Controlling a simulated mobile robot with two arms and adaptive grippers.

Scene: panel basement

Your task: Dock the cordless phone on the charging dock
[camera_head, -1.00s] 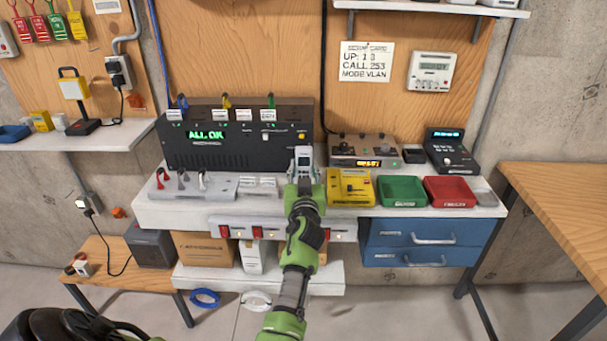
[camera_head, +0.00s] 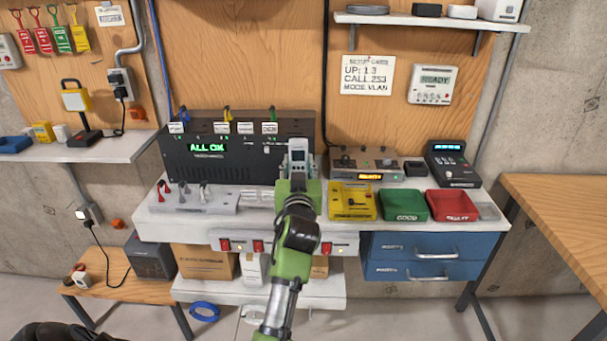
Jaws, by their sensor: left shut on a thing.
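A light grey cordless phone (camera_head: 298,153) stands roughly upright, with its small dark screen towards me. It is over the middle of the bench, in front of the black panel box. My left gripper (camera_head: 298,172) is shut on its lower part; the fingers are largely hidden behind my green and black wrist. A small black block (camera_head: 415,169) at the back right of the bench looks like the charging dock, with nothing on it; I cannot be sure it is the dock. It lies to the right of the phone, beyond a grey knobbed unit. My right gripper is not in view.
The grey knobbed unit (camera_head: 364,163) and a yellow device (camera_head: 352,201) stand right of my gripper. A green tray (camera_head: 404,220), a red tray (camera_head: 452,218) and a black desk unit with a display (camera_head: 452,163) are further right. A shelf (camera_head: 430,20) hangs above.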

